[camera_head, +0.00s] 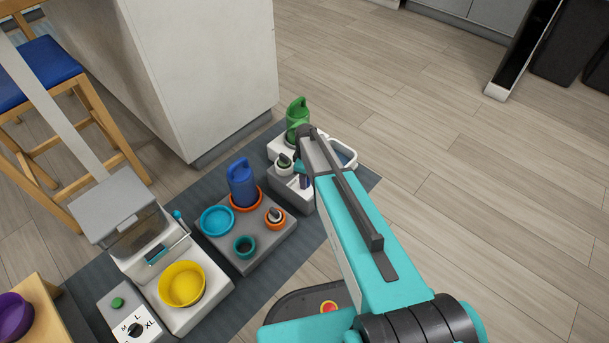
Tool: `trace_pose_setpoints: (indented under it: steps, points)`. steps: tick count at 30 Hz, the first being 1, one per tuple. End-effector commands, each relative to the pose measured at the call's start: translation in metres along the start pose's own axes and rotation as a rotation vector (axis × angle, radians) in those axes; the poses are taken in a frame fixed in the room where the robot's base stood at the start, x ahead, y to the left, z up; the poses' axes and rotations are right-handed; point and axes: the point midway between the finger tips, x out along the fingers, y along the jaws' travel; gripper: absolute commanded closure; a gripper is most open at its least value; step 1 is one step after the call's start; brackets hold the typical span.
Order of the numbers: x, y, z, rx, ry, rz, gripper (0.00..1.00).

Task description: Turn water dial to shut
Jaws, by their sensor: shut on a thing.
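A white water unit (279,148) stands at the far end of the dark mat, with a green bottle-like tank (298,112) upright on it. A round dial with a pale ring and a dark green knob (284,162) is on its near side. My gripper (300,171) is at the unit, right beside this dial, and shut on what looks like the dial. My arm link hides most of the fingers and part of the unit. The dial's pointer setting is too small to read.
Left of the unit, a grey block carries a blue jug (242,183), a cyan bowl (217,220), a small teal cup (244,246) and an orange dial (275,215). A feeder with a yellow bowl (182,285) stands nearer. A white cabinet (205,70) rises behind.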

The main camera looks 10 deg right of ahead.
Motion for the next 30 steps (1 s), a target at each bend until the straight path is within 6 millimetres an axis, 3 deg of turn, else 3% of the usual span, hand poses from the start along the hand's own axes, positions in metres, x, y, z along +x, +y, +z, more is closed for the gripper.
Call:
trace_pose_setpoints:
  steps: [30]
  points:
    - [-0.0021,-0.0057,-0.0019,-0.889,0.004,-0.012,0.91]
